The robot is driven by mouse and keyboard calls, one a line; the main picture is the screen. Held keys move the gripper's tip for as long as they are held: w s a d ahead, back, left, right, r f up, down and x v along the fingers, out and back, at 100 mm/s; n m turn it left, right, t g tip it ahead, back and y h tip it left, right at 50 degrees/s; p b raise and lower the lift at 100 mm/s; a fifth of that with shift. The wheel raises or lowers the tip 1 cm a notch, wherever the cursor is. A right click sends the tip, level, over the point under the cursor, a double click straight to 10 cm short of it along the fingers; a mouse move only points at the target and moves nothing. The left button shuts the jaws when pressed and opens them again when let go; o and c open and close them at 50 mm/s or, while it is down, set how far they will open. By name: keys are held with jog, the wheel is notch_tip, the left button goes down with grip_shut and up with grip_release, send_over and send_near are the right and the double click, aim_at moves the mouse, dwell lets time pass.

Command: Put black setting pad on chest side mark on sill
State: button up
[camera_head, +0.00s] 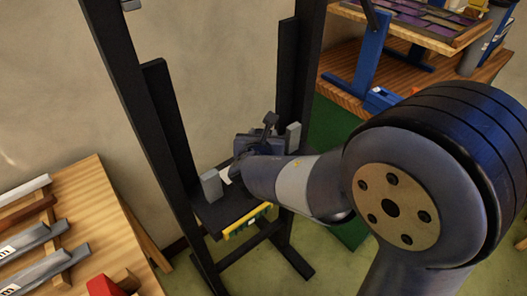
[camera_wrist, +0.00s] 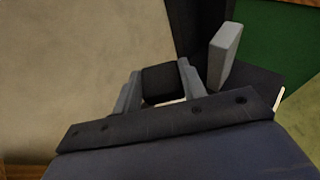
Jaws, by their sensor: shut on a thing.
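The black setting pad (camera_wrist: 159,84) is between the two grey fingers of my gripper (camera_wrist: 158,86) in the wrist view. The gripper is shut on it. In the head view my gripper (camera_head: 240,168) is over the sill (camera_head: 232,209), and my own arm hides much of it. I cannot make out the pad there. A whitish patch (camera_head: 225,175) shows beside the gripper, near the left grey block. A pale strip (camera_wrist: 279,97) shows at the sill's right in the wrist view. I cannot tell which is the chest side mark, or whether the pad touches the sill.
Grey upright blocks stand at the sill's left (camera_head: 211,185) and right (camera_head: 293,135); the right one is close to my gripper in the wrist view (camera_wrist: 224,54). Tall black posts (camera_head: 150,110) flank the sill. A wooden bench (camera_head: 95,205) is at left, a blue stand (camera_head: 369,58) at right.

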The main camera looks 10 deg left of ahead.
jog(key=shift+f+b, duration=0.6)
jog(key=shift+f, duration=2)
jog(key=shift+f, duration=0.1)
jog(key=shift+f, duration=0.1)
jog(key=o, duration=1)
jog(key=shift+c, duration=0.2)
jog(key=shift+r, duration=0.2)
jog(key=shift+s+r, duration=0.15)
jog(key=shift+s, duration=0.05)
jog(key=p+v, duration=0.1)
jog(key=v, duration=1)
jog(key=shift+s, duration=0.3)
